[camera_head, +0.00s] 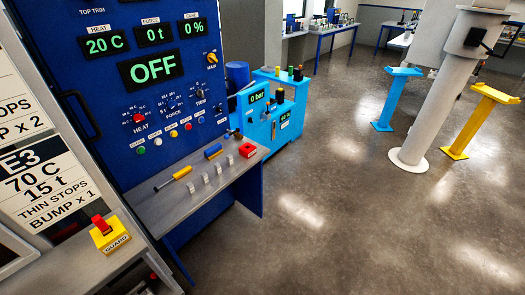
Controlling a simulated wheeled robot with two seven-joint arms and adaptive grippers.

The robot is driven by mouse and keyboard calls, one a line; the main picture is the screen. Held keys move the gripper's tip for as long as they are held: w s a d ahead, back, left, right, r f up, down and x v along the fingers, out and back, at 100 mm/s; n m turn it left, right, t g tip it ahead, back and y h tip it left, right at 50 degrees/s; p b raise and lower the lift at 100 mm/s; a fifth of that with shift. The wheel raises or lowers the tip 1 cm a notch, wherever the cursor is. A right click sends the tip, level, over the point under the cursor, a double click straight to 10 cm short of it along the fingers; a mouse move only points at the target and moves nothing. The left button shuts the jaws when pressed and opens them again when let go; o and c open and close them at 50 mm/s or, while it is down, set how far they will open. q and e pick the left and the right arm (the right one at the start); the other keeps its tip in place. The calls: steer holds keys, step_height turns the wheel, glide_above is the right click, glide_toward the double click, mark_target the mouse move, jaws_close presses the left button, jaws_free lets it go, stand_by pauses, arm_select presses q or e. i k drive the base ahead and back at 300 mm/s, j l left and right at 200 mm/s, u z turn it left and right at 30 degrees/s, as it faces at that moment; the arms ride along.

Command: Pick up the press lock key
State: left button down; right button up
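A blue press control panel (160,90) stands at the left, with its display reading OFF. No part is clearly labelled as the press lock key, and I cannot tell which one it is. A yellow knob marked MAIN (212,58) sits at the panel's upper right. A red piece stands tilted on a yellow block marked GUARD (110,235) on the grey ledge at lower left. A small red block (247,150) lies at the right end of the grey shelf (215,205) below the panel. Neither of my grippers is in view.
On the shelf lie a yellow-handled tool (182,172), a blue-and-yellow piece (213,152) and several small metal blocks (205,178). A light blue cabinet (285,115) stands behind. A white column (430,110) and blue and yellow stands are at right. The middle floor is clear.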

mark_target(101, 224)
steer(key=u, duration=1.4)
steer(key=j+z, duration=0.25)
steer(key=k+j+z, duration=0.1)
steer(key=j+z, duration=0.15)
steer(key=j, duration=0.25)
